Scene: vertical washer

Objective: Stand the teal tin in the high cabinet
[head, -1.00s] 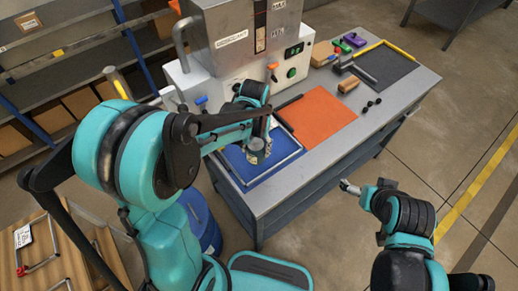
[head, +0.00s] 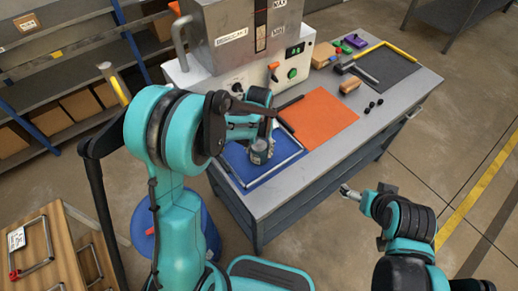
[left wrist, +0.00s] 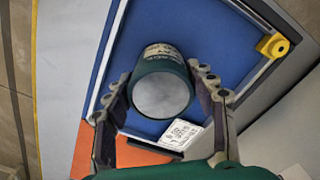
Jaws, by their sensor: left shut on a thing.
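The teal tin (left wrist: 162,88) is a dark green-teal cylinder with a pale label and a grey round end facing the left wrist camera. It lies between the two fingers of my left gripper (left wrist: 158,72), which is shut on it. In the head view the tin (head: 260,152) is over the blue tray (head: 240,168), below my left gripper (head: 260,138). I cannot tell whether it touches the tray. My right gripper (head: 348,190) is off the bench's front edge, apart from everything; its finger gap is too small to tell. No high cabinet is clearly visible.
A metal machine (head: 240,45) with knobs stands at the bench's back. An orange mat (head: 318,117) lies right of the tray. A hammer (head: 357,72), a wooden block (head: 350,85) and small black pieces lie farther right. A blue drum (head: 145,235) stands by the bench.

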